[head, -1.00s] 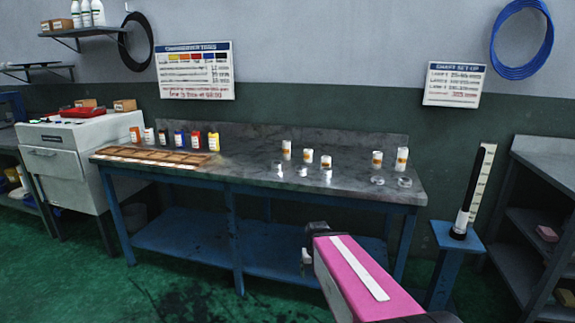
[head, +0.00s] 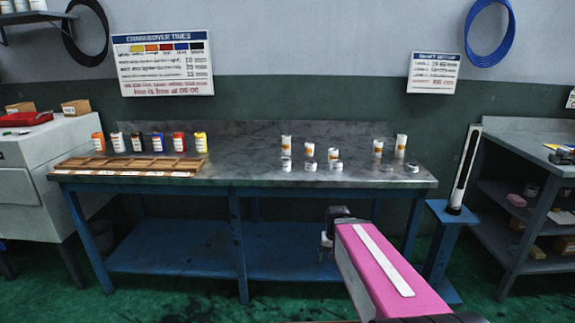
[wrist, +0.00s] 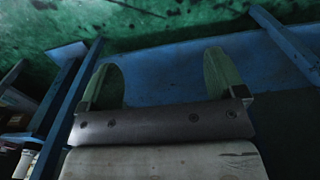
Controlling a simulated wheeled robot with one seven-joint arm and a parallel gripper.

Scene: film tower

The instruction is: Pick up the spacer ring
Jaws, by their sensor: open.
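Two small, low, pale ring-like pieces lie near the front right of the steel-topped bench (head: 255,178). One is the left ring-like piece (head: 387,169) and the other is the right ring-like piece (head: 412,169). They are too small to tell which is the spacer ring. My gripper (wrist: 162,82) is open and empty in the wrist view, its two fingers apart over the blue lower shelf and green floor. In the head view its end shows dark beyond my pink arm link, in front of and below the bench top, well apart from the rings.
Several white jars with orange labels (head: 309,150) and small white pieces (head: 336,165) stand close by the rings. A wooden tray (head: 125,172) and a row of coloured bottles (head: 178,142) are at the left.

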